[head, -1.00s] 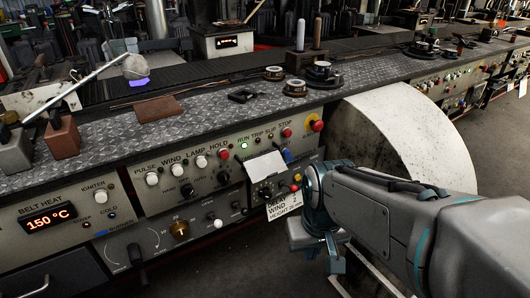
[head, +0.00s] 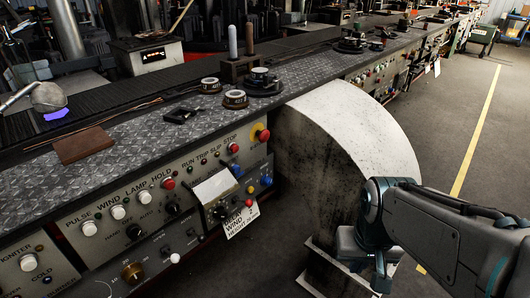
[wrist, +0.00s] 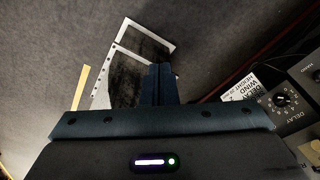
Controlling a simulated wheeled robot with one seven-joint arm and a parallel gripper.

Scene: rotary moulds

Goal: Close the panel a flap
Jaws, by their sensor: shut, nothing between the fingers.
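The small white flap (head: 214,187) on the control panel (head: 150,215) stands out tilted from the panel face, above a dark knob (head: 221,212) and a paper label (head: 241,218). In the head view my gripper (head: 367,270) is to the right of the flap and lower, apart from it, in front of the big pale curved guard. In the wrist view my gripper's fingers (wrist: 161,84) are together and empty, pointing over the floor. The delay knob (wrist: 281,100) and the label (wrist: 239,88) show at the right there; I cannot make out the flap in that view.
The pale curved guard (head: 345,120) bulges out right of the panel, close behind my arm. Buttons and knobs line the bench front. A brown block (head: 82,145) and round fittings (head: 235,99) lie on the bench top. Open floor (head: 445,130) lies to the right.

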